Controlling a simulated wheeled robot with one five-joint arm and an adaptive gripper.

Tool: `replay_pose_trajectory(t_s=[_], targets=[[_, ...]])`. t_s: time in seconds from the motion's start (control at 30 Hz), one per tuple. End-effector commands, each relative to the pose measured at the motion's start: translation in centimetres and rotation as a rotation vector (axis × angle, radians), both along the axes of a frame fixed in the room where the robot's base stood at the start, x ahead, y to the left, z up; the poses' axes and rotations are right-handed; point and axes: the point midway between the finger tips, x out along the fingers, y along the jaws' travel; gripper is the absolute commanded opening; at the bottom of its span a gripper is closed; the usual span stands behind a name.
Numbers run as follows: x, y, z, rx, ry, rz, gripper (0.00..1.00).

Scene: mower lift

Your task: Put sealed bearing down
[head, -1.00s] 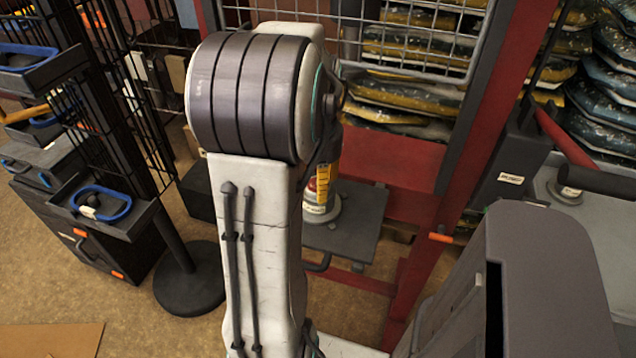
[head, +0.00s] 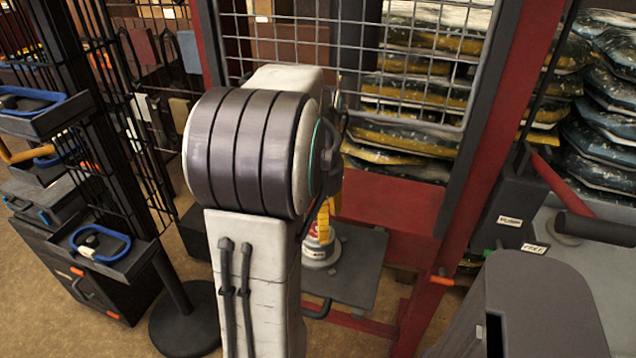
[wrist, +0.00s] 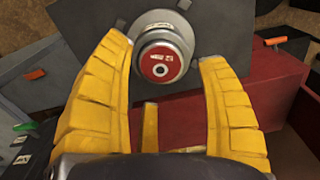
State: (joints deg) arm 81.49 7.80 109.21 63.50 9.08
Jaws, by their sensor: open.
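The sealed bearing (wrist: 162,62), a silver round part with a red-labelled face, sits on a dark grey plate (wrist: 225,40) in the wrist view. In the head view the bearing (head: 320,252) shows on the plate (head: 358,275), partly hidden behind my arm. My gripper (wrist: 165,52) is open, with its yellow fingers on either side of the bearing. There is a visible gap at the right finger; the left fingertip looks close to the bearing's flange, and I cannot tell if it touches. In the head view only a little of the yellow fingers shows.
A red frame (head: 487,150) with a wire mesh guard stands around the plate. Stacked bags (head: 420,100) lie behind it. A black stand with trays (head: 95,248) is at the left. A grey cabinet-like body (head: 545,300) is at the lower right.

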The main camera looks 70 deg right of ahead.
Motion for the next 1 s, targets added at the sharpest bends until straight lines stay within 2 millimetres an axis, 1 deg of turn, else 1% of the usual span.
replay_pose_trajectory(t_s=[0.03, 0.2, 0.3, 0.43, 0.53, 0.7, 0.9, 1.0], targets=[[0.0, -0.2, 1.3, -0.006, -0.001, 0.0, 0.68], [0.0, -0.2, 4.4, -0.008, -0.001, 0.0, 0.68], [0.0, -0.2, 6.0, -0.007, -0.001, 0.0, 0.68], [0.0, -0.2, 7.5, -0.008, -0.001, 0.0, 0.68], [0.0, -0.2, 8.4, -0.007, -0.001, 0.0, 0.68], [0.0, -0.1, 9.1, -0.006, -0.001, 0.0, 0.68], [0.1, -0.1, 9.2, -0.007, -0.001, 0.002, 0.68], [0.7, 0.2, 9.2, -0.01, -0.002, 0.024, 0.68]])
